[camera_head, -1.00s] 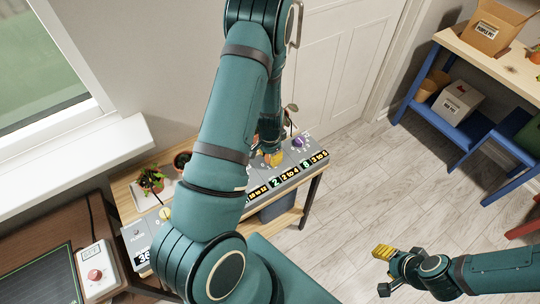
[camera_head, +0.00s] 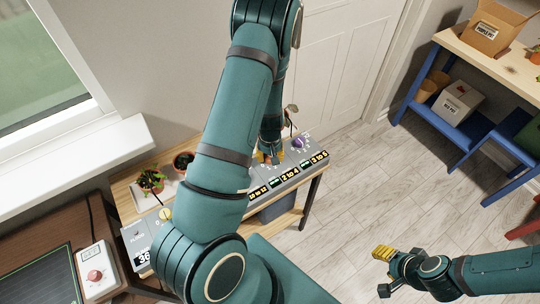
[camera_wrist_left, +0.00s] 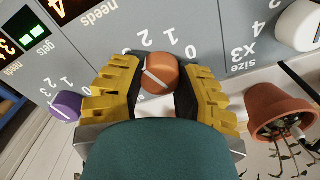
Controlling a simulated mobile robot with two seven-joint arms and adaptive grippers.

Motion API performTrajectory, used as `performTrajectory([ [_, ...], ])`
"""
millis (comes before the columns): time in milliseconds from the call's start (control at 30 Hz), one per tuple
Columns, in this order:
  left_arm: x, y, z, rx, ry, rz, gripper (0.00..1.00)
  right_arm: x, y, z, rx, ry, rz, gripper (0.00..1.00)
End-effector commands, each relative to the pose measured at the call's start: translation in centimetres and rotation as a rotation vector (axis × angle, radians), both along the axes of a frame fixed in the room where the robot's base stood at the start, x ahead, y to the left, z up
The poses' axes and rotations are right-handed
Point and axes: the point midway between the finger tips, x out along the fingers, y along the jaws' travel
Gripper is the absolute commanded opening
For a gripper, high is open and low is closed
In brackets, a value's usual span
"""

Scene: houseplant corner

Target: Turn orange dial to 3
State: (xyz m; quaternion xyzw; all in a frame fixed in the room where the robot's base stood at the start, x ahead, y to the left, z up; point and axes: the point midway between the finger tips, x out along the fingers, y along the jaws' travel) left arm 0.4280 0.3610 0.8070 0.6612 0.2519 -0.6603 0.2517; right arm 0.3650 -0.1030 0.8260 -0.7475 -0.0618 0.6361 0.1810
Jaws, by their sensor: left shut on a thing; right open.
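The orange dial (camera_wrist_left: 160,73) sits on a grey panel (camera_wrist_left: 225,45) in the left wrist view. A white pointer line crosses its face. Printed 0, 1 and 2 lie along its far side; the mark it points to is hard to tell. My left gripper (camera_wrist_left: 160,88) has its yellow fingers on both sides of the dial, shut on it. In the head view my left gripper (camera_head: 268,156) is down at the panel, and the dial is hidden there. My right gripper (camera_head: 383,252) is open and empty, over the floor at lower right.
A purple dial (camera_head: 298,142) is beside my left gripper; it also shows in the left wrist view (camera_wrist_left: 66,106). A white dial (camera_wrist_left: 299,26) and a terracotta pot (camera_wrist_left: 278,108) lie on the other side. A box with a red knob (camera_head: 95,274) stands at lower left.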

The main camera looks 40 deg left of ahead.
Motion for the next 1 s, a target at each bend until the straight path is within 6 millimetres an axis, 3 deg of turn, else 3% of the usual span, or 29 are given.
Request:
performTrajectory([
  [400,-0.15,-0.12,-0.12,-0.002,0.005,0.242,0.00,0.12,-0.03,0.31,0.000,-0.002,-0.002,0.47],
  [1000,-0.17,-0.14,-0.16,-0.003,0.006,0.300,0.00,0.11,-0.03,0.37,0.000,-0.002,-0.002,0.47],
])
